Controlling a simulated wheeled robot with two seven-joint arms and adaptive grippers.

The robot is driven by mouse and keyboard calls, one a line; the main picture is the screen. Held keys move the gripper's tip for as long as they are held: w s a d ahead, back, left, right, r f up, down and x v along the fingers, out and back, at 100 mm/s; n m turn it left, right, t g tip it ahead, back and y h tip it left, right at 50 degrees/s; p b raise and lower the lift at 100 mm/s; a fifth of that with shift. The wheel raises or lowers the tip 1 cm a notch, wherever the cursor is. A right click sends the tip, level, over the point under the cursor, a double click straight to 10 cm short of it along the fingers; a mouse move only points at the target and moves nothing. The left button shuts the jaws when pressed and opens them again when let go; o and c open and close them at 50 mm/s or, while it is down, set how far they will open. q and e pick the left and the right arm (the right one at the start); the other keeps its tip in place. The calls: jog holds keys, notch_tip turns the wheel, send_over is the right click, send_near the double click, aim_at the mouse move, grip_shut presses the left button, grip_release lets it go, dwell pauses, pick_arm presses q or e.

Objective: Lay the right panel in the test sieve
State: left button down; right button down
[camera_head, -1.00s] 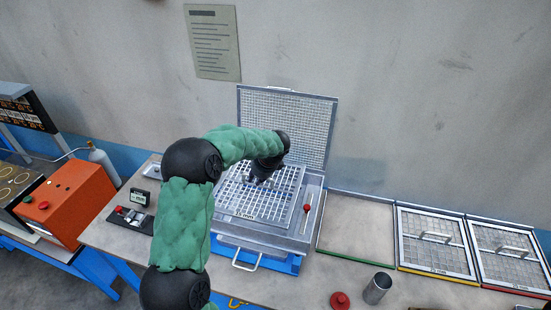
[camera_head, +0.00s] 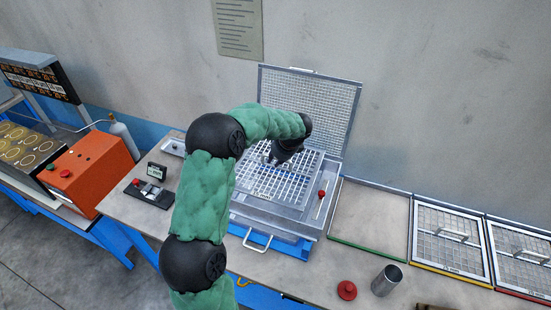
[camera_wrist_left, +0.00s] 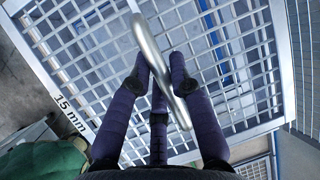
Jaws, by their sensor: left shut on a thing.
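The test sieve (camera_head: 310,223) is a grey metal box on the bench, with its mesh lid (camera_head: 318,98) raised at the back. A square wire-mesh panel (camera_head: 290,184) with a grey frame lies at the sieve's opening. I cannot tell whether it is fully seated or slightly above. Its label reads 15 mm in the left wrist view (camera_wrist_left: 60,110). My left gripper (camera_head: 272,160) is over the panel. In the left wrist view the fingers (camera_wrist_left: 160,80) are closed around the panel's silver bar handle (camera_wrist_left: 150,50). My right gripper is not in view.
Right of the sieve is an empty green-edged bay (camera_head: 370,215). Beyond it are a yellow-edged bay with a mesh panel (camera_head: 450,238) and a red-edged one with another panel (camera_head: 521,256). A metal cup (camera_head: 386,280) and red knob (camera_head: 347,290) stand in front.

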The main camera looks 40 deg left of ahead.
pick_arm(q)
notch_tip(320, 180, down, 11)
jog(key=b, duration=0.7)
dwell(0.6)
jog(key=c, duration=1.1)
grip_release()
jog(key=shift+o, duration=0.2)
jog(key=v, duration=1.2)
